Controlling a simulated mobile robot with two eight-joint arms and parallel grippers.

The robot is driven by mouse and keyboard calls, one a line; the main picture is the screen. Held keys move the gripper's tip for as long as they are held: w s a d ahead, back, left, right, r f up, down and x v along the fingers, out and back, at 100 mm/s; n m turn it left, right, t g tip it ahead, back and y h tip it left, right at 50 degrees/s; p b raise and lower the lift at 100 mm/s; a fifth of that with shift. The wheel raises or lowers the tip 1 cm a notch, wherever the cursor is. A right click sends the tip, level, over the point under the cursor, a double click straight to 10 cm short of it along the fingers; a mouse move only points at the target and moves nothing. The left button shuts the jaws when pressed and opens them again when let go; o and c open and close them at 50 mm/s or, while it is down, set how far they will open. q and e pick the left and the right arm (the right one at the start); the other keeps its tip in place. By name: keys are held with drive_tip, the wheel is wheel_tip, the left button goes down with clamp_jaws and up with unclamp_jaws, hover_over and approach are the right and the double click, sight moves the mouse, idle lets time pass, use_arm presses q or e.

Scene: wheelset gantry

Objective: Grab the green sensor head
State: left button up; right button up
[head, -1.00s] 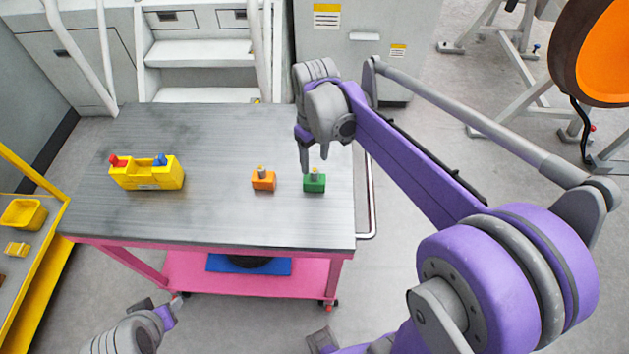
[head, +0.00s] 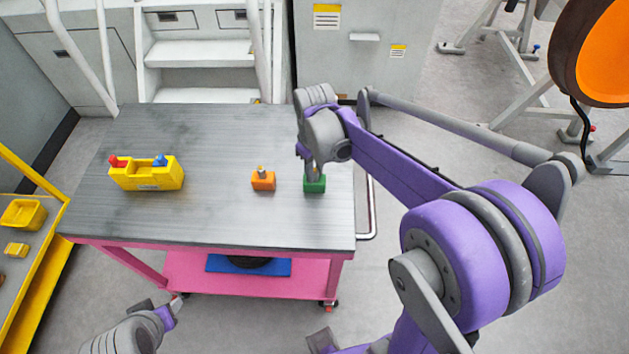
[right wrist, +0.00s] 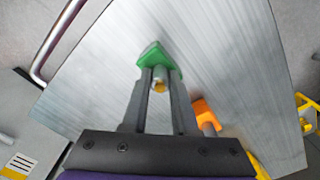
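The green sensor head (head: 314,186) sits on the grey tabletop near its right edge, with its grey knob partly hidden by my gripper in the head view. The sensor head also shows in the right wrist view (right wrist: 154,55), its knob (right wrist: 160,76) between my fingertips. My right gripper (head: 315,168) is over it, pointing down. In the right wrist view its two fingers (right wrist: 160,88) stand on either side of the knob, with a gap still visible. My left gripper (head: 158,310) is low at the front left, away from the table, its fingers apart.
An orange sensor head (head: 263,181) stands just left of the green one. A yellow holder (head: 147,174) with red and blue pieces is at the table's left. The table (head: 215,215) is clear between them. A yellow-edged cart (head: 50,245) stands at the far left.

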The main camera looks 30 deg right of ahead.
clamp_jaws()
idle(1.0)
